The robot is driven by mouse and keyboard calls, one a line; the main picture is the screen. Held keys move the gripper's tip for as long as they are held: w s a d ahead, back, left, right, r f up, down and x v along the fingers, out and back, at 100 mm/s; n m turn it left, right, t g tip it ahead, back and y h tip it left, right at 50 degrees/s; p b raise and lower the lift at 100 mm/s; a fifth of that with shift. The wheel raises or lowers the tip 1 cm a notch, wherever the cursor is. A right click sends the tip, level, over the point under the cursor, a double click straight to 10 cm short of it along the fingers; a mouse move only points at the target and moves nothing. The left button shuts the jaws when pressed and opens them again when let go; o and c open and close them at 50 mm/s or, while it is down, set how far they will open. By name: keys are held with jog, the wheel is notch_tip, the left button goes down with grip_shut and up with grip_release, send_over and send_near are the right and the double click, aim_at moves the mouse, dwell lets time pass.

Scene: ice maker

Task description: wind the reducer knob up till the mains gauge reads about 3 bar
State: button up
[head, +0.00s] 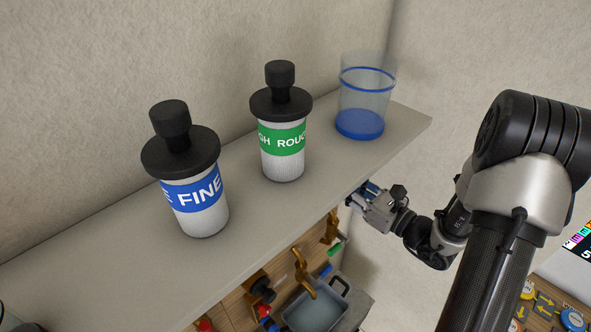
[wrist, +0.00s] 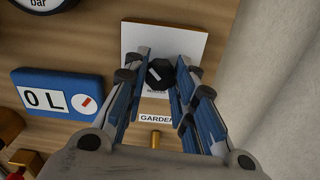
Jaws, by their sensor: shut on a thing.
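A black knob (wrist: 160,73) with a white pointer line sits on a white square plate (wrist: 190,42) on the wooden panel in the wrist view. The small print under it is too blurred to read. My gripper (wrist: 159,80) has its blue fingers on both sides of the knob and is shut on it. In the head view my gripper (head: 368,192) is at the shelf's front edge, and the knob is hidden there. A round gauge (wrist: 42,3) marked "bar" is cut off at the top left; its needle is out of view.
A blue-framed meter (wrist: 62,93) reading "0 L" is left of the plate. A "GARDEN" label (wrist: 156,118) and brass fitting (wrist: 155,138) lie below. The shelf (head: 110,265) above holds a FINE canister (head: 195,205), a ROUGH canister (head: 283,155) and a clear beaker (head: 365,95).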

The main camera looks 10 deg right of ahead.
jog(key=shift+m, duration=0.3)
jog(key=o, duration=0.7)
jog(key=v, duration=0.6)
dwell(0.4)
